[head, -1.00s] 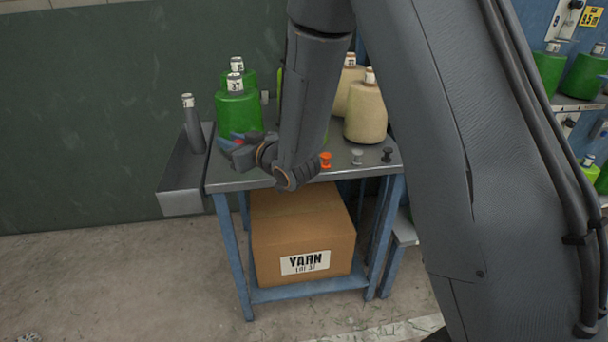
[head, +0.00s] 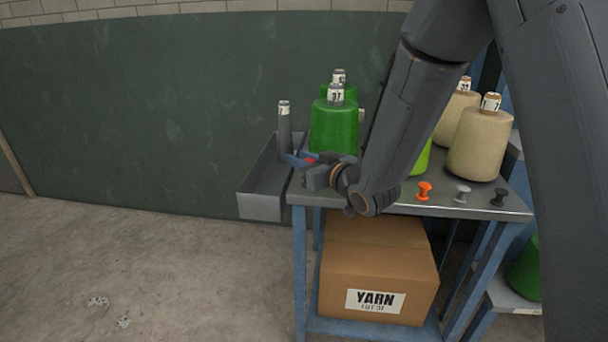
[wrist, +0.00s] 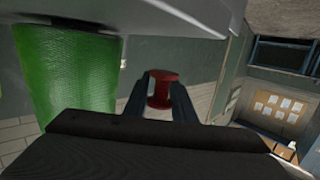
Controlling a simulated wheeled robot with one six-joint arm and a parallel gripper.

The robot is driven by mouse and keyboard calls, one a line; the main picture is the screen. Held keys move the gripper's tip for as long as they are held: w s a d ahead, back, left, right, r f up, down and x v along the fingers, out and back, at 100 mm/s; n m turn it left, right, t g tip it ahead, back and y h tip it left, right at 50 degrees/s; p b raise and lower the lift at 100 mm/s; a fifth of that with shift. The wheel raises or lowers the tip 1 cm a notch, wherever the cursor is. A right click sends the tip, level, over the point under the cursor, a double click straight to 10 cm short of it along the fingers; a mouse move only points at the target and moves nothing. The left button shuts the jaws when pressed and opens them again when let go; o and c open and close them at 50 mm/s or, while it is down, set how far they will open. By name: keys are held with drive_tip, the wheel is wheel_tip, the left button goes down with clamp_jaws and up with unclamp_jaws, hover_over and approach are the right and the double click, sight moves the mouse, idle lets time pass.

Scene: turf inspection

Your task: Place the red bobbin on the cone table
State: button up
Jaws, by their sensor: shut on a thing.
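My gripper (head: 303,160) is shut on the red bobbin (wrist: 160,90), which sits between the two fingers in the wrist view. In the head view only a small bit of red (head: 309,160) shows at the fingertips. The gripper is at the left end of the cone table (head: 405,208), in front of a green cone (head: 334,128), near the inner edge of the grey side tray. Whether the bobbin touches anything below it I cannot tell. An orange bobbin (head: 424,190), a grey bobbin (head: 462,193) and a black bobbin (head: 499,197) stand along the table's front edge.
A grey tray (head: 262,205) with an upright grey tube (head: 284,130) hangs on the table's left side. Cream cones (head: 482,145) stand at the right. A yarn box (head: 375,262) sits on the lower shelf.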

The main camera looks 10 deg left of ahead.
drive_tip(key=shift+f, duration=2.1)
drive_tip(key=o, duration=1)
drive_tip(key=shift+f, duration=0.15)
drive_tip(key=shift+s+d+r, duration=0.1)
drive_tip(key=shift+r, duration=0.1)
drive_tip(key=v, duration=1.1)
drive_tip(key=shift+s+d, duration=0.25)
drive_tip(key=shift+s, duration=0.05)
